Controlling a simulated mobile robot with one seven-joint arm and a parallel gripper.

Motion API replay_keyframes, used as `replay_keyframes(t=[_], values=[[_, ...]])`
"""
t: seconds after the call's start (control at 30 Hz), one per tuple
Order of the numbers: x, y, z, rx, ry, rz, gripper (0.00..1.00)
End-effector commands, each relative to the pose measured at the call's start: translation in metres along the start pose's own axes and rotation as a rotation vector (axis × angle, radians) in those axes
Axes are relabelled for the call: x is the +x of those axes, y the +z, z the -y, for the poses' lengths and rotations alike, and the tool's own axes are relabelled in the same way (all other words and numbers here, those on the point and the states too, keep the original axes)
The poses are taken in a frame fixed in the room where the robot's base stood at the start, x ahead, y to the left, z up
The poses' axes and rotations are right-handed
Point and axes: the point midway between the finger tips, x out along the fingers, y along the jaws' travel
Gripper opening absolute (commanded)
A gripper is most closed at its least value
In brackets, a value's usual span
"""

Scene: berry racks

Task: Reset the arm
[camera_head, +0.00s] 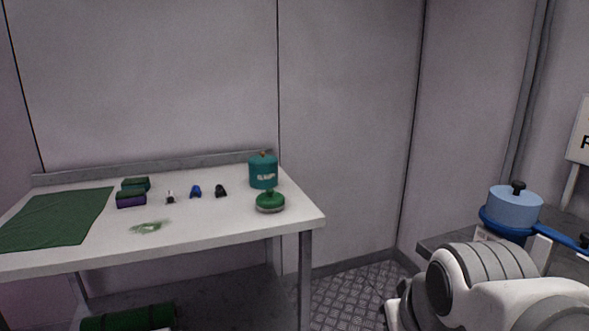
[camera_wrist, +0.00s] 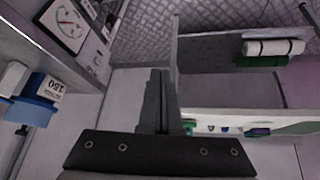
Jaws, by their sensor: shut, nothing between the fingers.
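My gripper (camera_wrist: 158,78) shows in the wrist view with its dark fingers together and nothing between them. It hangs in free air, apart from the furniture around it. My white and grey arm fills the lower right of the head view, folded in front of the side counter. The gripper's fingers cannot be made out in the head view.
A blue pot (camera_head: 514,210) stands on the right counter, close to my arm. Open floor (camera_head: 355,298) lies between.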

Motion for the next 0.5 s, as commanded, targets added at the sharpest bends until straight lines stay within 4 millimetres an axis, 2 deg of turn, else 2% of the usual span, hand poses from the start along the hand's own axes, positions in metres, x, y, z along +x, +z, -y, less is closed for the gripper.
replay_keyframes(t=[0.13,0.2,0.37,0.5], values=[[-0.027,0.036,0.004,0.068,-0.02,0.058,0.0],[-0.046,0.025,0.003,0.074,-0.02,0.07,0.0],[-0.075,0.006,0.001,0.072,-0.019,0.07,0.0],[-0.105,-0.013,-0.001,0.071,-0.019,0.069,0.0]])
